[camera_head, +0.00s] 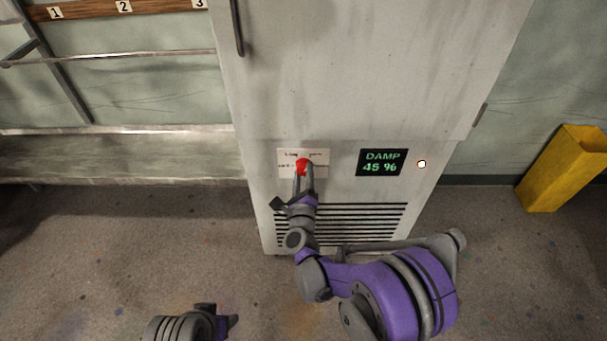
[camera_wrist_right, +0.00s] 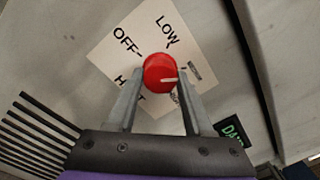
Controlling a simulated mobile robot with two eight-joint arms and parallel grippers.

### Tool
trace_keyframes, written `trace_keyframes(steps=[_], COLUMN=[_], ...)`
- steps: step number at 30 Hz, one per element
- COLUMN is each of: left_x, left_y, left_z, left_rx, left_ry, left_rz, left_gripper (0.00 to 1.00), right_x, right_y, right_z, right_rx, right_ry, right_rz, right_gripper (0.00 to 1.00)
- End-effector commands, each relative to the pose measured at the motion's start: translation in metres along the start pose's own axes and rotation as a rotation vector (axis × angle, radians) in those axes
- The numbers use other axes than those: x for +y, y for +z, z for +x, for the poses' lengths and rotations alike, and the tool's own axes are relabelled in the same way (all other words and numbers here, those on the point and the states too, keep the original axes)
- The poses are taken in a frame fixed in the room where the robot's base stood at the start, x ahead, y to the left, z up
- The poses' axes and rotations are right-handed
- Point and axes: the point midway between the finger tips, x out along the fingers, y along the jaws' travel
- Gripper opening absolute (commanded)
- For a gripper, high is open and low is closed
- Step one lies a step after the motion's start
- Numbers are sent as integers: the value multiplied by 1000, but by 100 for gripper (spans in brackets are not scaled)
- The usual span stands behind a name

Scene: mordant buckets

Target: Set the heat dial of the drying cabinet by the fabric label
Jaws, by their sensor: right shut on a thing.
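The drying cabinet (camera_head: 345,80) is a tall, pale, worn box. Its red heat dial (camera_head: 302,163) sits on a white plate (camera_head: 321,157) low on the front. My right gripper (camera_head: 303,172) is shut on the dial, one finger on each side. In the right wrist view the dial (camera_wrist_right: 158,70) has a pale pointer line aimed right in the picture. The plate (camera_wrist_right: 105,55) reads OFF and LOW; a word starting with H is partly hidden by a finger, and a mark at right is unreadable. My left gripper (camera_head: 228,322) is at the bottom edge, its jaws unclear. I cannot make out a fabric label.
A dark display (camera_head: 382,162) reads DAMP 45 %, with a small white round light (camera_head: 421,164) beside it. Vent slots (camera_head: 365,218) lie below. A yellow bin (camera_head: 563,168) stands at right. A numbered wooden rail (camera_head: 90,9) and a long trough (camera_head: 120,155) are at left.

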Motion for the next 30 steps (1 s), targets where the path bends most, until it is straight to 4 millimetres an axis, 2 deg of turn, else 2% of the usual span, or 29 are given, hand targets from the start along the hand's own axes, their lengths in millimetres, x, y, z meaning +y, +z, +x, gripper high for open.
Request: trace_keyframes(steps=[17,18,23,30], left_x=[0,0,0,0], left_y=[0,0,0,0], left_z=[0,0,0,0], left_rx=[0,0,0,0], left_ry=[0,0,0,0], left_rz=[0,0,0,0], left_gripper=[57,57,57,57], right_x=[0,0,0,0], right_y=[0,0,0,0], right_z=[0,0,0,0], right_rx=[2,1,1,1], right_ry=[1,1,1,0], right_rz=[37,37,36,35], right_gripper=[0,53,81,81])
